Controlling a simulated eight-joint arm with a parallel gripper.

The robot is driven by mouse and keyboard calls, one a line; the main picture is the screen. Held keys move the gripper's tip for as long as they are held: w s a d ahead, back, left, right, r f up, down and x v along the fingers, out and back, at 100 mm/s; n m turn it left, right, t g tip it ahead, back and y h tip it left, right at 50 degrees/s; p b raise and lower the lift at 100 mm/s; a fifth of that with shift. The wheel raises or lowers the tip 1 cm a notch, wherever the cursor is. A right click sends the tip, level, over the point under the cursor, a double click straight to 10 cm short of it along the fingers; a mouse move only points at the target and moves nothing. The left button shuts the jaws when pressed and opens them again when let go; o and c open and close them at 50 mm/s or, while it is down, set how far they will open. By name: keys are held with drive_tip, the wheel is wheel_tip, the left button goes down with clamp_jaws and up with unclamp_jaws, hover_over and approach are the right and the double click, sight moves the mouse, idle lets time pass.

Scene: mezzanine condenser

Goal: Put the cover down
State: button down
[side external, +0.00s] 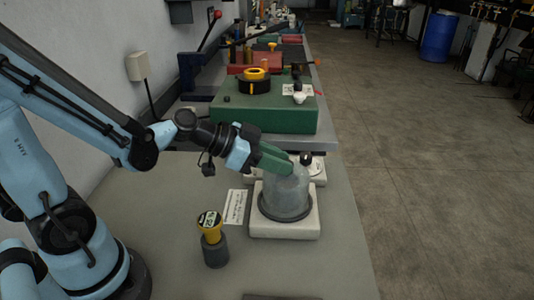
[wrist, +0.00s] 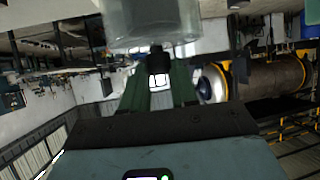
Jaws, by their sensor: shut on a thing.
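The cover is a clear, greyish bell-shaped jar (side external: 286,187) with a black knob (side external: 306,159) on top. It stands upright over a white square base (side external: 283,231), with a dark ring around its lower edge. I cannot tell whether it rests on the base or hangs just above it. My gripper (side external: 290,166) has green fingers and reaches the top of the cover from the left. In the wrist view, the fingers (wrist: 158,72) are shut on the black knob (wrist: 158,60), with the clear jar (wrist: 150,22) beyond it.
A yellow-topped dark cylinder (side external: 213,240) stands left of the base. A printed card (side external: 235,207) lies between them. A white device (side external: 318,171) sits close behind the cover. A green box (side external: 263,112) stands farther back.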

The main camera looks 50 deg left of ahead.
drive_tip(key=shift+f, duration=0.15)
drive_tip(key=c, duration=0.9)
unclamp_jaws()
drive_tip(key=shift+o, duration=0.2)
drive_tip(key=shift+r, duration=0.2)
drive_tip(key=shift+v, duration=5.9)
drive_tip(key=shift+w+d+f+n+g+y, duration=0.1)
drive_tip(key=shift+f+n+g+y, duration=0.4)
drive_tip(key=shift+f+n+y, duration=0.5)
drive_tip(key=shift+w+d+f+n+g+y, duration=0.1)
drive_tip(key=shift+f+n+g+y, duration=0.45)
drive_tip(key=shift+n+y, duration=0.7)
drive_tip(key=shift+w+d+f+n+g+y, duration=0.1)
drive_tip(key=shift+f+n+g+y, duration=0.35)
drive_tip(key=shift+f+n+y, duration=0.55)
